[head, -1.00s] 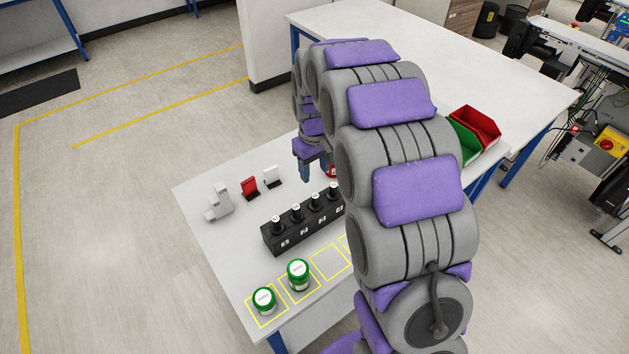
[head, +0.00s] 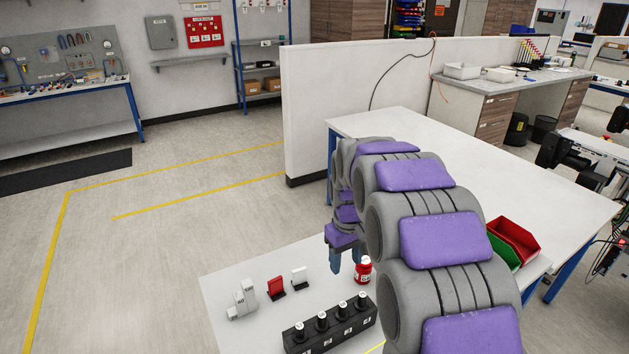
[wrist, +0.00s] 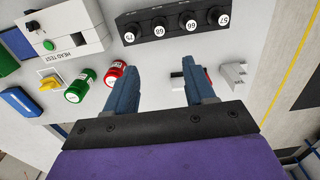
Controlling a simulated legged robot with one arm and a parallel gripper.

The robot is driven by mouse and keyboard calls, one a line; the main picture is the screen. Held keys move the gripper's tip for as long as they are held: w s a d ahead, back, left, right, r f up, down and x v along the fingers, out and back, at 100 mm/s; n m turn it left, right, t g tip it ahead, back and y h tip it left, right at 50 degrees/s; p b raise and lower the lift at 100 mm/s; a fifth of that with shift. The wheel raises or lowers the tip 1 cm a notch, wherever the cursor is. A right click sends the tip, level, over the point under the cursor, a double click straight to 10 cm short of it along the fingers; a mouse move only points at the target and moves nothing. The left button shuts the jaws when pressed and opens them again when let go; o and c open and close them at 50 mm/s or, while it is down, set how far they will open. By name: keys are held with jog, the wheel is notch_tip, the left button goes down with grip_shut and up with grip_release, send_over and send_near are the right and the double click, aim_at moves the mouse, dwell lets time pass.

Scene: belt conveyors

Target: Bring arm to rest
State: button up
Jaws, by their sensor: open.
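My gripper (head: 347,258) hangs over the white table (head: 222,282) at the end of my grey and purple arm. In the wrist view my gripper (wrist: 158,85) has its two blue fingers spread apart with nothing between them. A red-labelled jar (head: 363,269) stands on the table just right of the fingers in the head view. My arm hides part of the table in the head view.
A black block with several numbered round tops (head: 330,330) stands near. Small red (head: 276,287) and white (head: 300,277) holders and a grey device (head: 242,299) stand at the left. Red and green bins (head: 514,238) sit behind my arm. A white partition (head: 300,110) stands beyond.

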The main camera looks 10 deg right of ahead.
jog(key=s+m+g+b, duration=0.1)
jog(key=s+m, duration=0.3)
jog(key=s, duration=3.3)
jog(key=shift+s+d+m+g+b, duration=0.15)
jog(key=shift+d+m+g+b, duration=0.05)
jog(key=shift+m+g+b, duration=0.25)
